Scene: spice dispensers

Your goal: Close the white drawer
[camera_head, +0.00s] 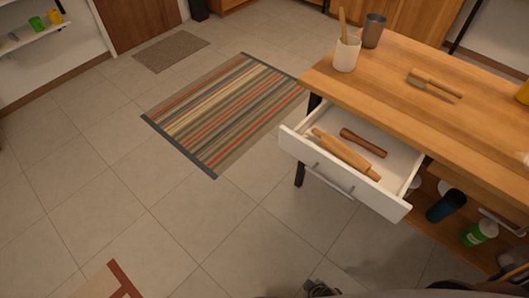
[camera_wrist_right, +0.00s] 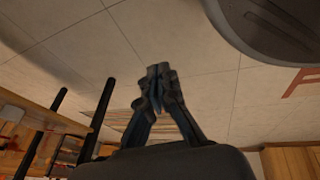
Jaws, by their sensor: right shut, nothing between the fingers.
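The white drawer (camera_head: 385,203) is pulled out from under the wooden table in the head view. Its front panel has a bar handle (camera_head: 330,181). A light wooden rolling pin (camera_head: 345,155) and a darker wooden piece (camera_head: 363,143) lie inside it. My right gripper (camera_wrist_right: 159,75) is shut and empty in the right wrist view, with bare floor beyond its fingertips. A dark piece of it seems to show at the bottom edge of the head view (camera_head: 320,288), in front of the drawer and apart from it. My left gripper is not in view.
The floor left of the drawer is free, with a striped rug (camera_head: 225,112).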

